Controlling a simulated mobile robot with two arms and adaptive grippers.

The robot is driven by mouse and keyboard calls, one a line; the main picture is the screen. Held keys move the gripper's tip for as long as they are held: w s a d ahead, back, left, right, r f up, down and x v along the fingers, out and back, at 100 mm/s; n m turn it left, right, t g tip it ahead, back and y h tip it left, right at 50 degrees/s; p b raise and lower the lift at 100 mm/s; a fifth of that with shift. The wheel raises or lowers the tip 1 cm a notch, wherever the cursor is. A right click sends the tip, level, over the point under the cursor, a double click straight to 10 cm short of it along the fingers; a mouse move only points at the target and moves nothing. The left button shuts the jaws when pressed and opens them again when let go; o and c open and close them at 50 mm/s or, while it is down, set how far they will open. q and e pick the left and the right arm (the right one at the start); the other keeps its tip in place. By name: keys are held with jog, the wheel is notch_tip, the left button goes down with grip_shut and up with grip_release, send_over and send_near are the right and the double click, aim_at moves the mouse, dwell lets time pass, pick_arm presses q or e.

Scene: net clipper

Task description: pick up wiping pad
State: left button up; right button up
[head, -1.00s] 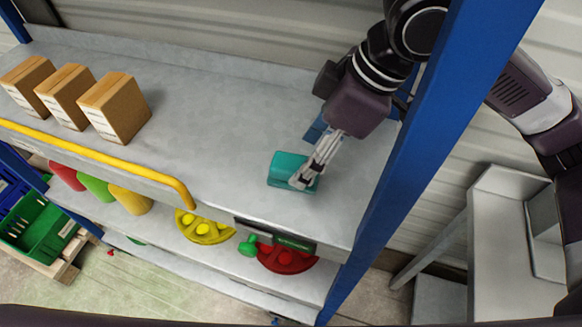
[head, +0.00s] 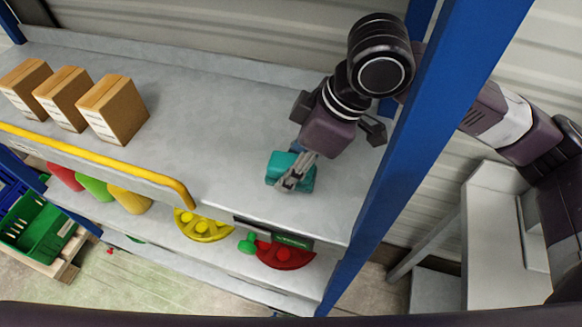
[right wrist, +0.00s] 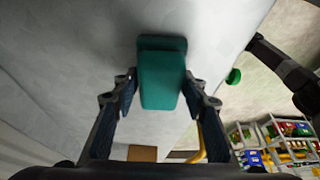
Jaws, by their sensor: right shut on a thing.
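The wiping pad (head: 277,167) is a teal block at the right part of the grey shelf top. My right gripper (head: 291,181) is shut on it, its fingers across the pad's near face. In the right wrist view the pad (right wrist: 161,78) sits between the two fingers of the gripper (right wrist: 160,85), one at each side. Whether the pad touches the shelf or hangs just above it I cannot tell. My left gripper is not in view.
The shelf top (head: 215,115) is clear in the middle. Several cardboard boxes (head: 113,108) stand at its left. A yellow rail (head: 100,160) runs along the front edge. Yellow (head: 203,226) and red (head: 285,255) wheel-like parts lie below.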

aim_at(291, 162)
jog(key=shift+c, duration=0.6)
jog(key=shift+r, duration=0.25)
notch_tip(291, 162, up, 10)
jog(key=shift+f+b, duration=0.2)
jog(key=shift+b, duration=0.55)
